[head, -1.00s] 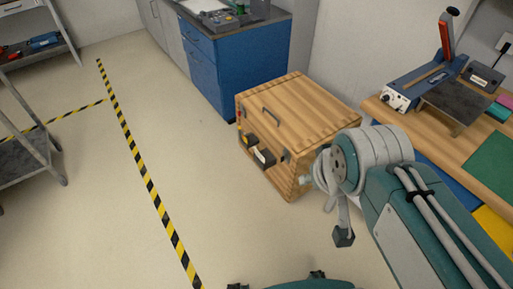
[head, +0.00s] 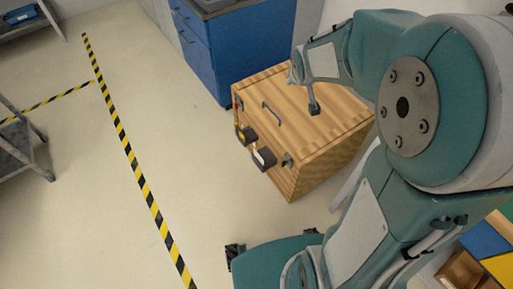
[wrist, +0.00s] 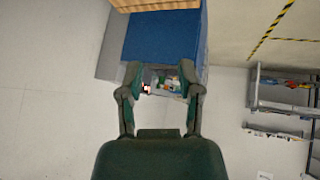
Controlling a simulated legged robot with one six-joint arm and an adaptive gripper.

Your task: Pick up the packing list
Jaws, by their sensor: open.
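I cannot surely make out the packing list. A small white piece (head: 259,158) shows at a dark holder on the front of the wooden crate (head: 325,150) in the head view; it is too small to read. My gripper (wrist: 165,78) is open and empty in the wrist view, its two fingers spread apart. In the head view my arm reaches over the back of the crate, with the gripper end near the crate's top. The arm hides part of the crate's right side.
A blue cabinet (head: 238,50) stands behind the crate; it also shows in the wrist view (wrist: 165,38). Small items (wrist: 167,85) show beyond the fingers. A black-yellow floor line (head: 125,140) runs at left, with grey cart (head: 22,145). Floor between line and crate is clear.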

